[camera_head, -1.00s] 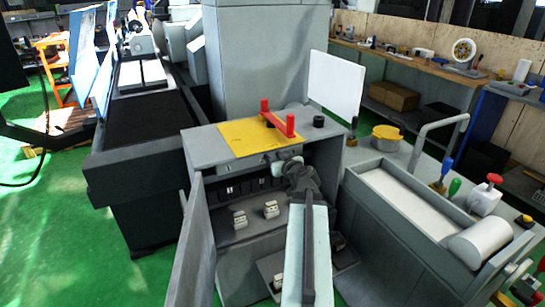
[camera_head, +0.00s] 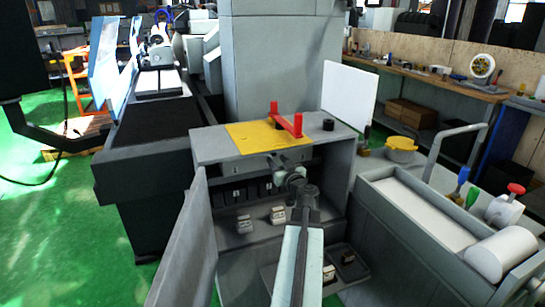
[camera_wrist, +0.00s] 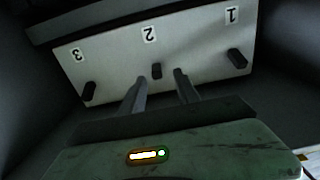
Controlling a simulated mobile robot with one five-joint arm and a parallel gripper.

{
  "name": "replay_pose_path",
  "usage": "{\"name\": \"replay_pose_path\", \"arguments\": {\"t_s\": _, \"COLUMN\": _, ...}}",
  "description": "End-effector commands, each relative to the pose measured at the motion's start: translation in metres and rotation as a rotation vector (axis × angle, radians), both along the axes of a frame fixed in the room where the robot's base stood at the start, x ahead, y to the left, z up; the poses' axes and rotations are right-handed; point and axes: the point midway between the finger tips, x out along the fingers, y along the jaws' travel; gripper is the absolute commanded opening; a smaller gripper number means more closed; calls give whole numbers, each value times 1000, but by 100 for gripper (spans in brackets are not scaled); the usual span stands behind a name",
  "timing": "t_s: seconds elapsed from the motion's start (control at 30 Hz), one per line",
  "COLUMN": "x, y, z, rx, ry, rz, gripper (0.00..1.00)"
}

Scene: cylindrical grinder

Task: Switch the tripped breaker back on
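In the wrist view, a pale panel carries three dark breaker levers under upside-down labels: breaker 3 (camera_wrist: 89,92) at left, breaker 2 (camera_wrist: 156,71) in the middle, breaker 1 (camera_wrist: 236,59) at right. The lever at 2 looks shorter than the others. I cannot tell from this which positions mean on or tripped. My gripper (camera_wrist: 160,82) is open and empty, its fingers on either side of breaker 2's lever, apparently short of it. In the head view, my gripper (camera_head: 277,160) reaches into the upper part of the open cabinet (camera_head: 338,180); the levers are not clear there.
The cabinet door (camera_head: 188,245) stands open at left. A red handle (camera_head: 287,120) and yellow plate (camera_head: 262,140) are on its top. Small pale blocks (camera_head: 277,214) sit on the shelf below my gripper. A grey trough (camera_head: 425,215) stands close at right.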

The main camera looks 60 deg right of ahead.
Motion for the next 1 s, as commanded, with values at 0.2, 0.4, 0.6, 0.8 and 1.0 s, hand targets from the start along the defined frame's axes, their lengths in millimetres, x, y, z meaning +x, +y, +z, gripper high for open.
{"name": "replay_pose_path", "arguments": {"t_s": 0.2, "x": 29, "y": -32, "z": 0, "rx": 0, "ry": 0, "rz": -8, "gripper": 38}}
{"name": "replay_pose_path", "arguments": {"t_s": 0.4, "x": 40, "y": -41, "z": 0, "rx": 1, "ry": 1, "rz": -12, "gripper": 38}}
{"name": "replay_pose_path", "arguments": {"t_s": 0.6, "x": 39, "y": -41, "z": 0, "rx": 1, "ry": 1, "rz": -12, "gripper": 27}}
{"name": "replay_pose_path", "arguments": {"t_s": 0.8, "x": 39, "y": -41, "z": 0, "rx": 1, "ry": 1, "rz": -12, "gripper": 0}}
{"name": "replay_pose_path", "arguments": {"t_s": 1.0, "x": 40, "y": -40, "z": 10, "rx": 29, "ry": 43, "rz": -8, "gripper": 0}}
